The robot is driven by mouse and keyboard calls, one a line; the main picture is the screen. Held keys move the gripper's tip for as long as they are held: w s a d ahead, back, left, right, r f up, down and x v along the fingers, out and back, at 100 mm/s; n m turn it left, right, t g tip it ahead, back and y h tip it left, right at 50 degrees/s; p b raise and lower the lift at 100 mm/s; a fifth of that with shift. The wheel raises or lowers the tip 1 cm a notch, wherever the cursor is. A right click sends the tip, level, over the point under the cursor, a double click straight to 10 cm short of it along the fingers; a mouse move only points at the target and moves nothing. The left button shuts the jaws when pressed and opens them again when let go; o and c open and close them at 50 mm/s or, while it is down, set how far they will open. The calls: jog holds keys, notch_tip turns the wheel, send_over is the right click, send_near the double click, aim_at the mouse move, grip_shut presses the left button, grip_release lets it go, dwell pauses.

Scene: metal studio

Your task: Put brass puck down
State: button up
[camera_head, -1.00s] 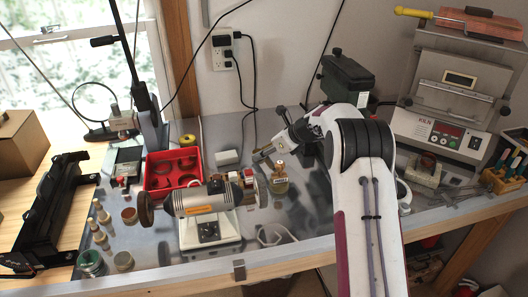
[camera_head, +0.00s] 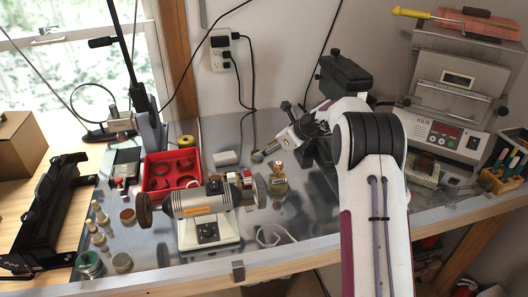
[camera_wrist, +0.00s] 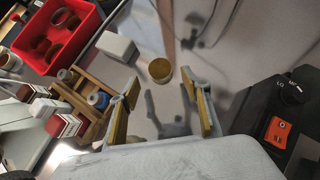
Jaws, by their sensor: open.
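The brass puck (camera_wrist: 160,70) stands on the grey metal bench top in the wrist view, its round golden top facing me. It also shows in the head view as a small disc (camera_head: 257,156). My gripper (camera_wrist: 160,80) is open, with one tan-padded finger on each side in the wrist view. The puck appears just beyond the fingertips, with a gap to either finger, and nothing is held. In the head view my gripper (camera_head: 270,148) is close to the puck, up and to its right.
A white block (camera_head: 225,158) lies left of the puck. A red tray (camera_head: 171,171) holds several rings. A bench polisher (camera_head: 204,202) and a wooden stand with small bottles (camera_wrist: 85,100) are close by. A dark machine (camera_head: 345,75) stands on the right. Bare bench surrounds the puck.

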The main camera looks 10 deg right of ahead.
jog(key=v, duration=0.9)
jog(key=shift+a, duration=0.1)
dwell(0.6)
jog(key=s+a+r+n+g+h, duration=0.1)
jog(key=s+a+r+n, duration=0.3)
jog(key=s, duration=0.4)
jog(key=s+a+r+n+h, duration=0.1)
jog(key=s+a+r+n, duration=0.1)
jog(key=s+r+n, duration=0.35)
jog(key=s+a+r+n+g+h, duration=0.1)
jog(key=s+a+r+n, duration=0.3)
jog(key=s, duration=0.7)
jog(key=s+f+n+h, duration=0.1)
jog(key=s+f+n, duration=0.1)
jog(key=s+n, duration=0.5)
jog(key=s+d+f+n+h, duration=0.1)
jog(key=s+n, duration=0.6)
jog(key=s, duration=0.9)
notch_tip(320, 180, down, 2)
jog(key=shift+s+d+f+t+h, duration=0.1)
jog(key=shift+s+d+t+h, duration=0.1)
jog(key=shift+t+h, duration=0.25)
jog(key=shift+n, duration=0.25)
